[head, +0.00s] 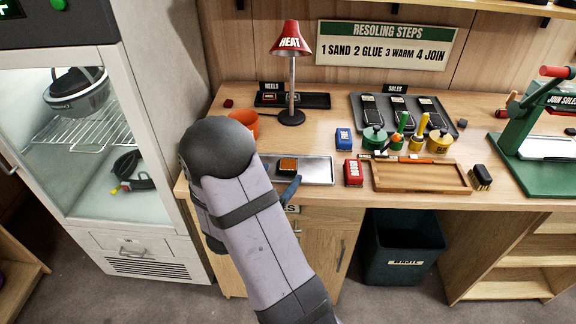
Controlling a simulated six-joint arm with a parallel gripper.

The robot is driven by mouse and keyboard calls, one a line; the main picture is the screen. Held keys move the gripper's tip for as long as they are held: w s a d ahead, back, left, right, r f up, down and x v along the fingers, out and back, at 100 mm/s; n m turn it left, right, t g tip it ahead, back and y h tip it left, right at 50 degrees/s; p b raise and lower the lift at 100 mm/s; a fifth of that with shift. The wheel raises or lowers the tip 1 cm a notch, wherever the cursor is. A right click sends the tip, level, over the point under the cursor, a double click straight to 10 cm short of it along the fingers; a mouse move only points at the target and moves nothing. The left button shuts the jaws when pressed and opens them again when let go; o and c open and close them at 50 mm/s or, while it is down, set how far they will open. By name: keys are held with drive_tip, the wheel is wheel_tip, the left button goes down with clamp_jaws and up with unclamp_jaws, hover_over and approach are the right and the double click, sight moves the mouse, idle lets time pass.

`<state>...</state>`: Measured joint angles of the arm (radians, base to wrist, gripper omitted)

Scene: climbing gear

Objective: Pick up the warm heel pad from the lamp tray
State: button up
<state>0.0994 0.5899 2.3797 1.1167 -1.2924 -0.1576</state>
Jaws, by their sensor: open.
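A small dark block with an orange top (288,164), which looks like the heel pad, lies on a silver tray (318,172) at the bench's front edge. The red heat lamp (290,40) marked HEAT stands behind this tray. My arm rises in front of the bench and covers the tray's left end.
Behind are a dark heels tray (318,101) and a soles tray (400,106). Right of the silver tray stand a red block (353,174), a wooden tray (420,188) and several pots. An orange bowl (244,121) sits left. A green press (540,150) stands far right.

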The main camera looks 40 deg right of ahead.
sight(288, 163)
drive_tip(key=shift+w+p+x, duration=0.2)
drive_tip(key=shift+p+x, duration=0.45)
drive_tip(key=shift+x, duration=1.85)
drive_tip(key=shift+a, duration=0.1)
drive_tip(key=c, duration=1.1)
drive_tip(key=shift+r, duration=0.2)
drive_tip(key=shift+r, duration=4.85)
